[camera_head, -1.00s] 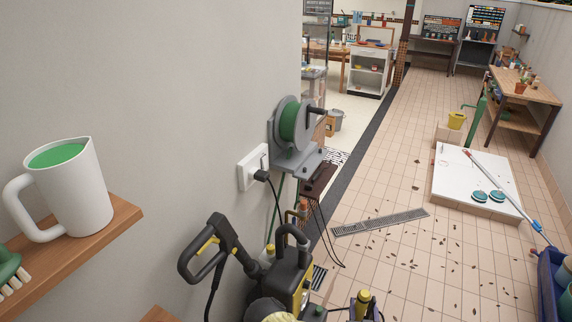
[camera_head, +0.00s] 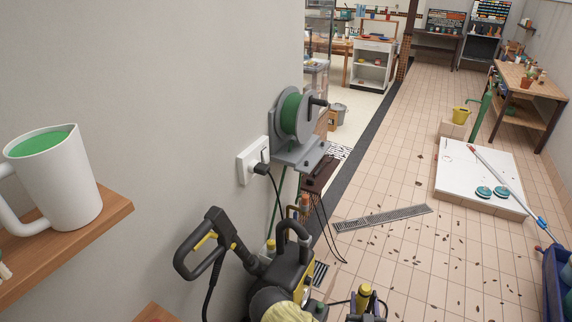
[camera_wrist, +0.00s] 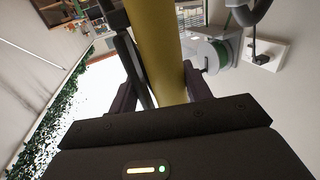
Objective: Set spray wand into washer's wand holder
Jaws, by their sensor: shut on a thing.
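In the wrist view my gripper (camera_wrist: 160,92) is shut on a thick yellow tube (camera_wrist: 158,45), which looks like part of the spray wand. A dark bar runs beside it, and its ends are out of view. In the head view the black and yellow pressure washer (camera_head: 290,265) stands by the wall at the bottom middle. A black trigger handle with a yellow trigger (camera_head: 203,250) sticks up at its left, with a hose below. I cannot tell whether it joins the tube. My gripper is not clear in the head view, and I cannot make out the wand holder.
A green hose reel (camera_head: 297,115) and a wall outlet (camera_head: 253,162) are on the wall above the washer. A white jug (camera_head: 60,185) stands on a wooden shelf (camera_head: 80,240) at left. The tiled floor (camera_head: 400,250), with leaves and a drain grate (camera_head: 380,218), is mostly open.

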